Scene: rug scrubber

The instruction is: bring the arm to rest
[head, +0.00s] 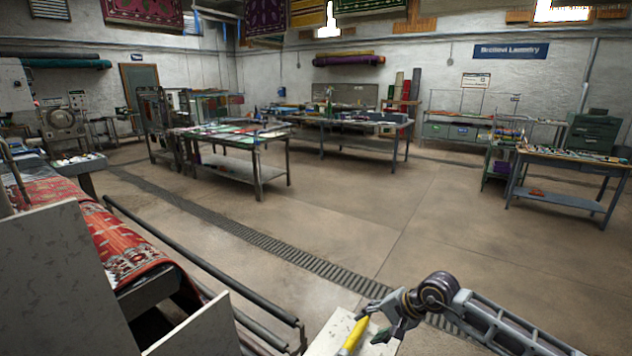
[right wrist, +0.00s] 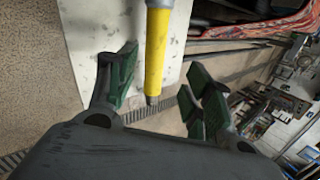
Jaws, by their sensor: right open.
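My right gripper (head: 379,321) comes in from the lower right in the head view, low over a pale board. In the right wrist view its green-padded fingers (right wrist: 163,82) stand wide apart and hold nothing. A yellow stick-like tool (head: 354,334) with a grey tip lies on the pale board (head: 325,340), just left of the gripper. In the right wrist view the yellow tool (right wrist: 157,50) runs down from the top edge, its tip between the fingers in the picture, touching neither. My left gripper is not in view.
A red patterned rug (head: 118,243) lies at the left beside pale panels and dark rails (head: 195,265). A floor drain grate (head: 290,252) crosses the room. Work tables (head: 230,172) stand further back, and another table (head: 575,160) at the right. The floor between is clear.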

